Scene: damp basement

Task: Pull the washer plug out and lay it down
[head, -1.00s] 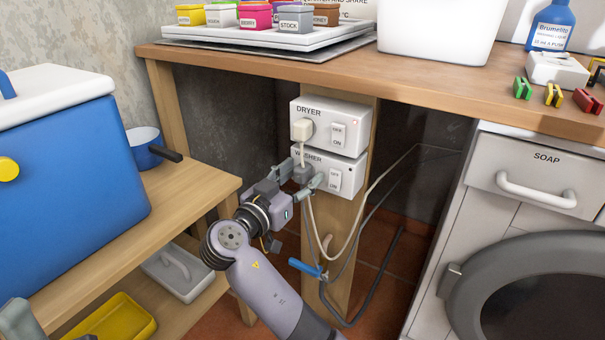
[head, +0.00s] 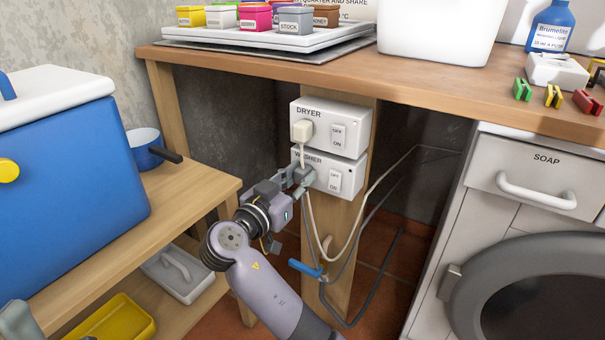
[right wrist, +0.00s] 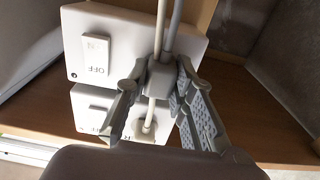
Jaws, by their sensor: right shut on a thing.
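The washer plug is grey and sits at the left of the lower white box, marked WASHER (head: 347,178); the fingers mostly cover it in the head view. In the right wrist view the grey plug (right wrist: 160,75) shows between my fingers, its grey cord running up. My right gripper (head: 301,177) is shut on the plug, close against the box. I see no clear gap between plug and box. Grey finger-like parts, probably of my left gripper (head: 18,320), show at the bottom left edge, too cut off to judge.
The dryer box (head: 346,113) is just above, with a cream plug (head: 302,130) whose pale cord passes my fingers. A blue-handled valve (head: 305,268) is below. The wooden shelf (head: 195,190) with a blue cooler (head: 70,190) stands left; the worktop (head: 420,80) overhangs.

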